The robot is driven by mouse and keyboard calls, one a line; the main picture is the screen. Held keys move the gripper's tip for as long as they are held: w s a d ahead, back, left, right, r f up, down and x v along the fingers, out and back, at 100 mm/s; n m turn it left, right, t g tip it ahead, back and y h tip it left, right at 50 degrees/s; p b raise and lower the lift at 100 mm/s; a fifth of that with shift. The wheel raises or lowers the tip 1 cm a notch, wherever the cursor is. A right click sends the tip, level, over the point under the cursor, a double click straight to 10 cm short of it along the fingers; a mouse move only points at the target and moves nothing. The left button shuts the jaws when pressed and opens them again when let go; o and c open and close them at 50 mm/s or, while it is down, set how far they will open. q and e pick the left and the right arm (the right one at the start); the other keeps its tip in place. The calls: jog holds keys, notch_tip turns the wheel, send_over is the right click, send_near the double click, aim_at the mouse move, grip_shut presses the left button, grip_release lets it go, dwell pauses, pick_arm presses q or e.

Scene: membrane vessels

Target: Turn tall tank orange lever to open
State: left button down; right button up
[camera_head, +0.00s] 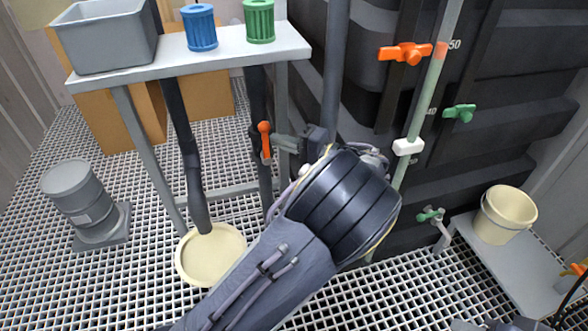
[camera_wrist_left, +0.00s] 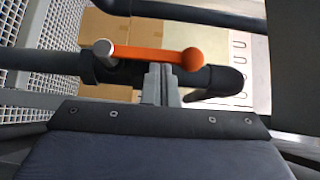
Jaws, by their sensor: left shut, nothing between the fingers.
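An orange lever (camera_head: 266,140) with a round knob sits on a dark upright pipe beside the tall dark tank (camera_head: 500,130). The lever lies roughly along the pipe, knob end up. In the left wrist view the lever (camera_wrist_left: 150,55) runs from a grey hub on the left to the orange knob on the right. My left gripper (camera_head: 282,142) is shut and empty, its tips pointing at the lever from the right. In the left wrist view the shut fingers (camera_wrist_left: 162,85) are close beside the lever near its knob; contact cannot be told.
A shelf (camera_head: 180,67) above left holds a grey bin (camera_head: 105,35), a blue cup (camera_head: 200,27) and a green cup (camera_head: 259,20). Another orange handle (camera_head: 405,53) and a green handle (camera_head: 460,113) are on the tank. A grey drum (camera_head: 84,195) stands left.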

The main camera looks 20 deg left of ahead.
pick_arm(q)
jog(key=s+d+p, duration=0.2)
jog(key=d, duration=0.6)
jog(key=s+a+f+n+g+h, duration=0.1)
jog(key=s+a+f+g+h, duration=0.45)
jog(key=s+a+h, duration=0.7)
jog(key=s+d+r+n+t+h, duration=0.15)
jog(key=s+t+h, duration=0.25)
jog(key=s, duration=0.4)
jog(key=s+d+r+n+t+h, duration=0.1)
jog(key=s+d+r+t+h, duration=0.15)
jog(key=s+t+h, duration=0.35)
notch_tip(320, 180, up, 24)
jog(key=s+g+y+p, duration=0.1)
jog(key=g+p, duration=0.1)
jog(key=p, duration=2.2)
jog(key=shift+d, duration=0.35)
jog(key=shift+s+r, duration=0.1)
